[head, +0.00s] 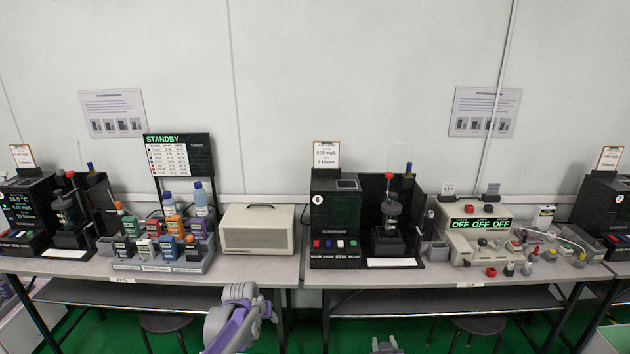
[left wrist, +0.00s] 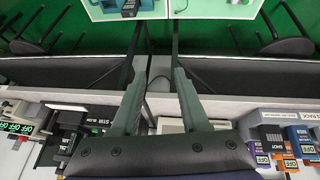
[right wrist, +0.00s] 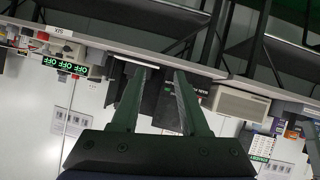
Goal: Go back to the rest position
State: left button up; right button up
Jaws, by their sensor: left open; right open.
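My left gripper (left wrist: 160,80) is open and empty in the left wrist view, its two green fingers spread apart. My right gripper (right wrist: 162,72) is also open and empty in the right wrist view. In the head view, a grey and purple part of my left arm shows low, in front of the left table's right end. A small grey part of mine shows at the bottom edge, right of centre. Several coloured handheld testers (head: 173,226) stand in a grey rack (head: 192,266) on the left table, apart from both grippers.
A beige box (head: 258,229) stands right of the rack. A black test station (head: 335,222) and a beige unit reading OFF (head: 482,234) stand on the right table (head: 430,276). Stools (head: 478,325) stand beneath the tables. A narrow gap separates the two tables.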

pick_arm(q)
jog(key=s+a+r, duration=0.1)
jog(key=s+r, duration=0.5)
jog(key=s, duration=0.5)
jog(key=s+a+r, duration=0.1)
jog(key=s+r, duration=0.5)
jog(key=s, duration=0.5)
pick_arm(e)
jog(key=s+r+g, duration=0.2)
jog(key=s+r, duration=0.3)
jog(key=s, duration=0.3)
jog(key=s+r+g, duration=0.2)
jog(key=s+r, duration=0.3)
jog(key=s, duration=0.3)
pick_arm(q)
jog(key=s+f, duration=0.2)
jog(key=s, duration=0.7)
jog(key=s+a+f+y, duration=0.1)
jog(key=s+f, duration=0.1)
jog(key=s, duration=0.7)
jog(key=shift+s+a+p, duration=0.15)
jog(key=shift+a+p, duration=0.15)
jog(key=shift+p, duration=0.15)
pick_arm(e)
jog(key=s+a+g+y, duration=0.1)
jog(key=s+g+y, duration=0.1)
jog(key=s, duration=1.5)
jog(key=shift+s+a+f+m+g, duration=0.15)
jog(key=shift+s+m+g, duration=0.05)
jog(key=shift+m+g, duration=0.1)
